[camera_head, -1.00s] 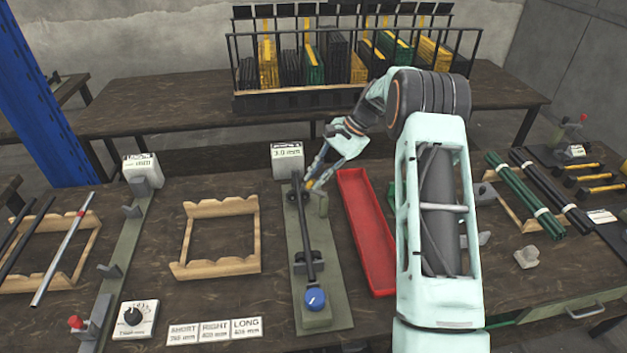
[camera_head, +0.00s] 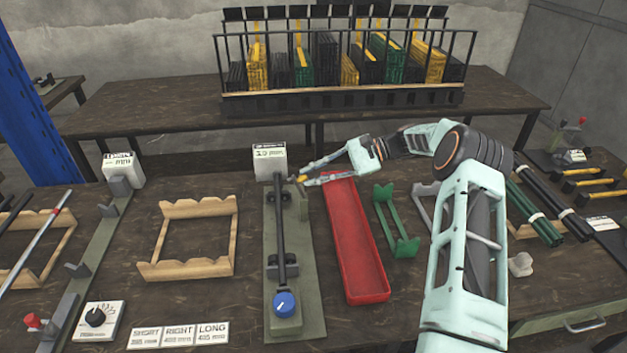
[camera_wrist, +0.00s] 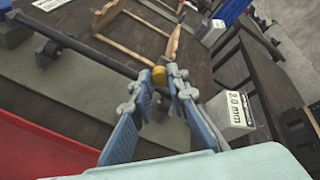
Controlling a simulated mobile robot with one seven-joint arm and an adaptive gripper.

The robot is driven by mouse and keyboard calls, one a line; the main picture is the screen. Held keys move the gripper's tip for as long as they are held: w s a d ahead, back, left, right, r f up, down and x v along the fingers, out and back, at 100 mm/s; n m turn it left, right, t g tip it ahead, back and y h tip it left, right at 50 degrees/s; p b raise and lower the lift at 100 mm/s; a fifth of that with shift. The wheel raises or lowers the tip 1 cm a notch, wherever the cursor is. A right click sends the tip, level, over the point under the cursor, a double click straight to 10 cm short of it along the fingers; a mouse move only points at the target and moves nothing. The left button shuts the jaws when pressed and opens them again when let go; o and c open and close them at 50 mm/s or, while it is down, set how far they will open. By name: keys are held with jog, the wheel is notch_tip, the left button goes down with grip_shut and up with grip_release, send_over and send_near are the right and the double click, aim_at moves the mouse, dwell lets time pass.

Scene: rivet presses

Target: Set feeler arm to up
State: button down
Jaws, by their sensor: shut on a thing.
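The gauge fixture is a long grey-green plate (camera_head: 307,292) with a dark rod (camera_head: 279,225) along it, a blue knob (camera_head: 285,304) at the near end and a white display box (camera_head: 269,161) at the far end. My gripper (camera_head: 303,181) reaches in from the right near the far end of the rod. Its fingers are closed on the small yellow tip of the feeler arm (camera_wrist: 159,74), seen between the fingertips in the wrist view. The rest of the feeler arm is mostly hidden by the fingers, so its tilt is unclear.
A red tray (camera_head: 357,270) lies right of the fixture, with a green cradle (camera_head: 405,246) beyond it. A wooden cradle (camera_head: 189,269) stands to the left. A rack of coloured bars (camera_head: 340,97) stands on the back table.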

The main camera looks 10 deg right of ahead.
jog(key=shift+d+f+y+b, duration=0.35)
jog(key=shift+d+y+b, duration=0.3)
jog(key=shift+y+b, duration=0.4)
jog(key=c, duration=1.8)
grip_release()
jog(key=shift+c, duration=0.2)
jog(key=shift+d, duration=0.1)
jog(key=d+r, duration=0.2)
jog(key=d, duration=0.9)
jog(key=shift+d, duration=0.35)
